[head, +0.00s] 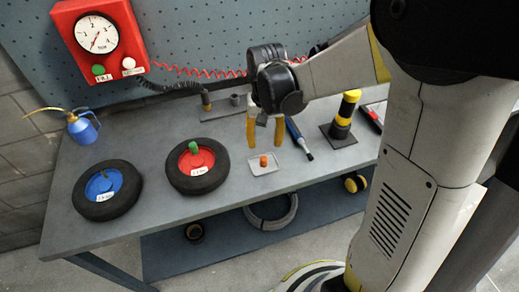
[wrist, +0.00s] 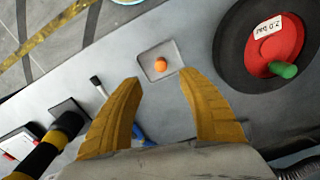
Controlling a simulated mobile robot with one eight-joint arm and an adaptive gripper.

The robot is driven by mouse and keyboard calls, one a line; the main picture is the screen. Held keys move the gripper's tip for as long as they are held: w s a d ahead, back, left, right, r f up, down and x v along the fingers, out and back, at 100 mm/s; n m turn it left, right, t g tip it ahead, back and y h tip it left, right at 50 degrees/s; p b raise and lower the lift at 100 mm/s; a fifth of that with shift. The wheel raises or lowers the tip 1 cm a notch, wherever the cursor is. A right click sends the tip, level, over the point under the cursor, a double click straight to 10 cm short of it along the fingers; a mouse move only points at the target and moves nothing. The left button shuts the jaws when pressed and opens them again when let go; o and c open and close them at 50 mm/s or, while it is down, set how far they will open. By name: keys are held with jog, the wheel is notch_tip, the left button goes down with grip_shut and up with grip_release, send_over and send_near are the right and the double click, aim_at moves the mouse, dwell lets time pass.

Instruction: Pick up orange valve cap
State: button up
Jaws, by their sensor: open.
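The orange valve cap (head: 264,161) stands in a small light-grey square tray (head: 256,170) on the grey workbench. In the wrist view the cap (wrist: 160,64) shows as a small orange disc inside the tray (wrist: 147,55), ahead of my fingertips and roughly midway between them. My gripper (head: 264,144) has two yellow fingers and is open and empty. It points down above the bench near the tray. In the wrist view the gripper (wrist: 158,76) has its fingers spread wide, apart from the cap.
A red-hubbed wheel with a green cap (head: 194,148) lies left of the tray; a blue-hubbed wheel (head: 104,185) lies farther left. A red gauge box (head: 98,38) hangs behind. Bare bench surrounds the tray's front.

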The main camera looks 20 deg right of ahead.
aim_at(264, 157)
jog(key=f+b, duration=0.1)
jog(key=f, duration=0.3)
jog(key=f+b, duration=0.2)
jog(key=f, duration=0.3)
jog(key=shift+w+b, duration=0.2)
jog(key=shift+b, duration=0.1)
jog(key=shift+r, duration=0.1)
jog(key=c, duration=1)
